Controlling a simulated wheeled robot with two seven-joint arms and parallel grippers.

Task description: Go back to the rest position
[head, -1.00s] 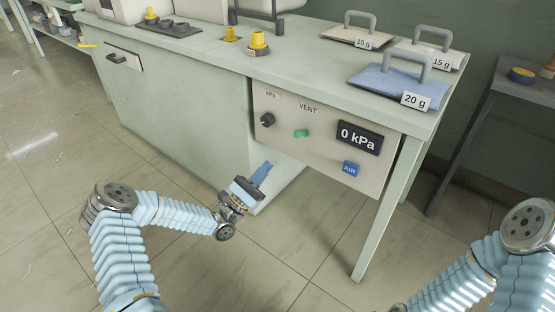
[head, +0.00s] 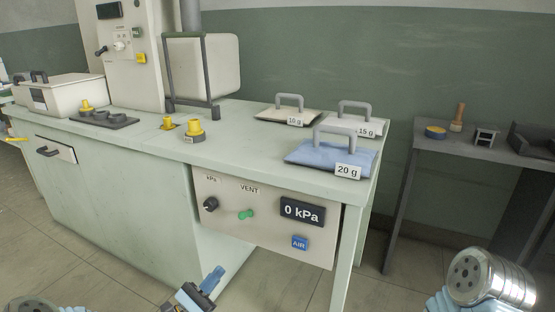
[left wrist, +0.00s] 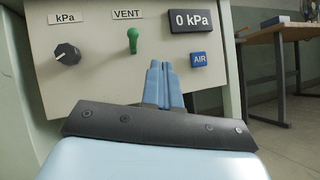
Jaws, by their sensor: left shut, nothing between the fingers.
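My left gripper (head: 212,278) is low at the bottom of the head view, in front of the bench and below its control panel. Its blue fingers are together with nothing between them, also in the left wrist view (left wrist: 160,85). The panel (head: 262,222) (left wrist: 100,78) has a black knob, a green VENT lever, a 0 kPa display and a blue AIR button. The fingers are apart from it as far as I can tell. My right arm shows at the bottom right of the head view, but its gripper is outside the picture.
On the bench (head: 235,150) lie a blue 20 g pad (head: 325,157), a 10 g pad (head: 285,116) and a 15 g pad (head: 345,127), each with a grey handle. Yellow fittings (head: 194,128) stand left of them. A grey side table (head: 455,148) stands at the right. Floor shows between bench and table.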

